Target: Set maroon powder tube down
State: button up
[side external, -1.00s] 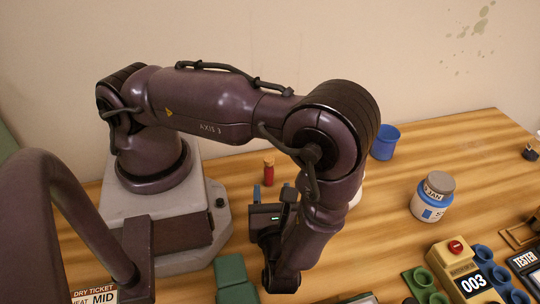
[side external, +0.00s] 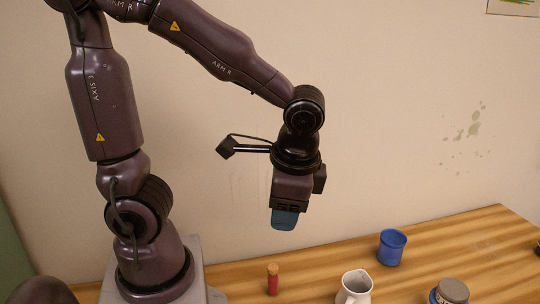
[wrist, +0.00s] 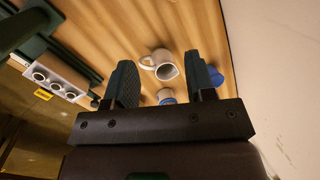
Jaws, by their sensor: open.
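The maroon powder tube (side external: 272,281), a small red cylinder with a tan cork-like top, stands upright on the wooden table in the side view. My gripper (side external: 285,223) hangs above the table, pointing down, well clear of the tube. In the wrist view its two dark fingers are spread, with nothing held between them (wrist: 163,78). I cannot make out the tube in the wrist view.
A white mug (side external: 354,290) stands right of the tube and also shows in the wrist view (wrist: 165,68). A blue cup (side external: 392,248) is farther back. A grey-lidded jar (side external: 452,290) is at lower right. Table (side external: 325,270) between tube and mug is bare.

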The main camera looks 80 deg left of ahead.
notch_tip(320, 180, up, 8)
jog(key=s+a+n+t+h, duration=0.1)
jog(key=s+n+t+h, duration=0.1)
jog(key=t, duration=0.4)
jog(key=shift+a+n+h, duration=0.2)
jog(key=shift+n+h, duration=0.3)
jog(key=shift+n, duration=0.4)
